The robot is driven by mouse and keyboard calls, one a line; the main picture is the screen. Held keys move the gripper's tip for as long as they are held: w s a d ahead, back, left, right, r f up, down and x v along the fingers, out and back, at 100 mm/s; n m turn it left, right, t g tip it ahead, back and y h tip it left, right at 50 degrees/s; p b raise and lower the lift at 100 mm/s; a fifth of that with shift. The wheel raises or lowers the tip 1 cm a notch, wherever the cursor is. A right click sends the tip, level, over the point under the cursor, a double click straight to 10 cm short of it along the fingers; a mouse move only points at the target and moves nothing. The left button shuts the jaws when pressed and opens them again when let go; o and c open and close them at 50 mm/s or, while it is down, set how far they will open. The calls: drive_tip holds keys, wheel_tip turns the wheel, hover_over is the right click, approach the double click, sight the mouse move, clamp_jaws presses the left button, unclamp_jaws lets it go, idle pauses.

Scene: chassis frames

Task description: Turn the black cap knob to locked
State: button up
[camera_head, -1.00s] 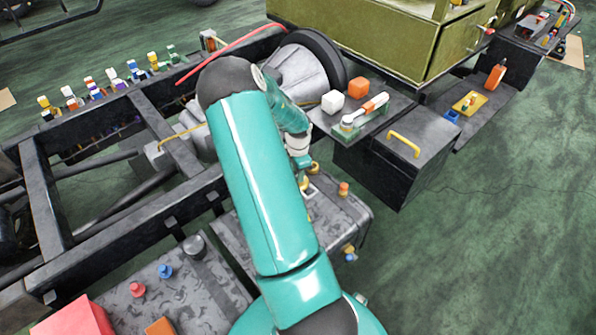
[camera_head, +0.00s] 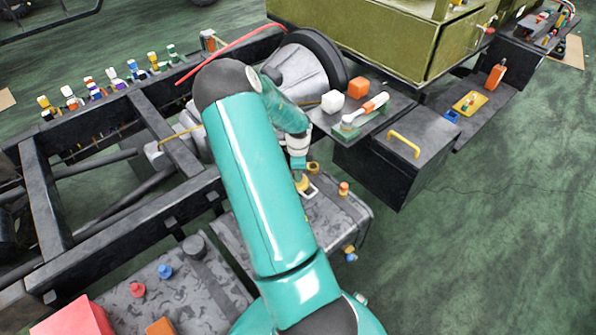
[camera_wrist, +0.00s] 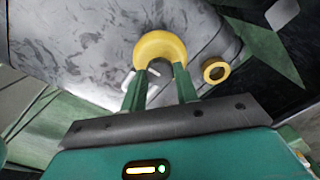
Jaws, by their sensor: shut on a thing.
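The black cap knob (camera_wrist: 160,66) shows in the wrist view as a dark round piece inside a yellow ring (camera_wrist: 152,42). My gripper (camera_wrist: 163,76) has its two green fingers shut on the knob, one on each side. A small white mark (camera_wrist: 152,90) lies beside the left finger, partly hidden. The ring stands on a grey mottled tank (camera_wrist: 75,45). In the head view my gripper (camera_head: 300,172) is over the tank (camera_head: 345,217), and my arm hides the knob. I cannot read the knob's setting.
A smaller yellow ring (camera_wrist: 215,72) lies right of the knob. An orange-topped piece (camera_head: 344,188) stands on the tank. A black box with a yellow handle (camera_head: 404,144) is behind right, and the dark chassis rail (camera_head: 130,232) runs left. Green floor at right is open.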

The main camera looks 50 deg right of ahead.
drive_tip(key=o, duration=1)
drive_tip(key=shift+r, duration=0.1)
wheel_tip(320, 180, up, 14)
drive_tip(key=shift+f, duration=0.15)
drive_tip(key=w+a+r+n+t, duration=0.1)
drive_tip(key=a+r+n, duration=0.4)
drive_tip(key=a, duration=0.3)
drive_tip(key=w+a+r+n+t+y, duration=0.1)
drive_tip(key=w+a+r+n, duration=0.1)
drive_tip(key=a+r+n, duration=0.45)
drive_tip(key=w+a+r+n+t, duration=0.15)
drive_tip(key=a+r, duration=0.25)
drive_tip(key=a, duration=0.6)
drive_tip(key=s+a+r+n, duration=0.2)
drive_tip(key=s+a+n, duration=0.2)
drive_tip(key=a+n, duration=0.1)
drive_tip(key=s+a+r+n+t, duration=0.1)
drive_tip(key=s+a+r+n, duration=0.2)
drive_tip(key=s+a+n, duration=0.1)
drive_tip(key=s+a+r+n+t+h, duration=0.1)
drive_tip(key=s+a+r+n, duration=0.1)
drive_tip(key=s+a+n, duration=0.2)
drive_tip(key=shift+s+a+r+n, duration=0.15)
drive_tip(key=shift+a+n, duration=0.45)
drive_tip(key=shift+a, duration=0.5)
drive_tip(key=shift+w+a+r+n, duration=0.15)
drive_tip(key=shift+a+n, duration=0.45)
drive_tip(key=shift+a, duration=0.45)
